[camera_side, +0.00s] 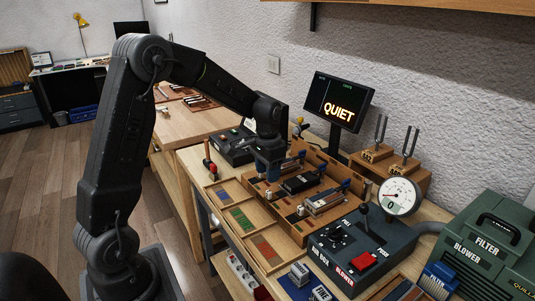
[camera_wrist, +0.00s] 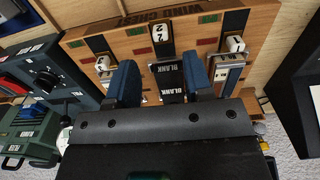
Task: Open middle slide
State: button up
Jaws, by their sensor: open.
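The wooden wind chest (camera_wrist: 120,42) lies under my gripper in the wrist view; it also shows in the side view (camera_side: 296,231). The middle slide's white knob (camera_wrist: 160,33), marked 2, stands at the top centre on a dark strip. A black block marked BLANK (camera_wrist: 168,73) lies just below it. My gripper (camera_wrist: 160,62) is open, its blue fingers on either side of the BLANK block, with no contact visible. The knob is beyond the fingertips. In the side view my gripper (camera_side: 269,168) is above the chest's left part. The fingers hide part of the strips.
Other white knobs stand left (camera_wrist: 102,63) and right (camera_wrist: 235,43) of the middle one. In the side view, a blower control box (camera_side: 360,248) with a gauge (camera_side: 400,197) stands right of the chest. A screen (camera_side: 338,101) reading QUIET and tuning forks (camera_side: 404,147) stand behind.

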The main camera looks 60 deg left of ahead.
notch_tip(320, 180, up, 6)
jog(key=shift+r, duration=0.15)
dwell(0.3)
jog(key=s+d+r+t, duration=0.3)
jog(key=s+d+r, duration=0.4)
jog(key=s+d, duration=0.3)
jog(key=s+d+t, duration=0.2)
jog(key=s+d, duration=0.4)
jog(key=s, duration=0.4)
jog(key=shift+s+f+t, duration=0.3)
jog(key=shift+f, duration=0.05)
dwell(1.3)
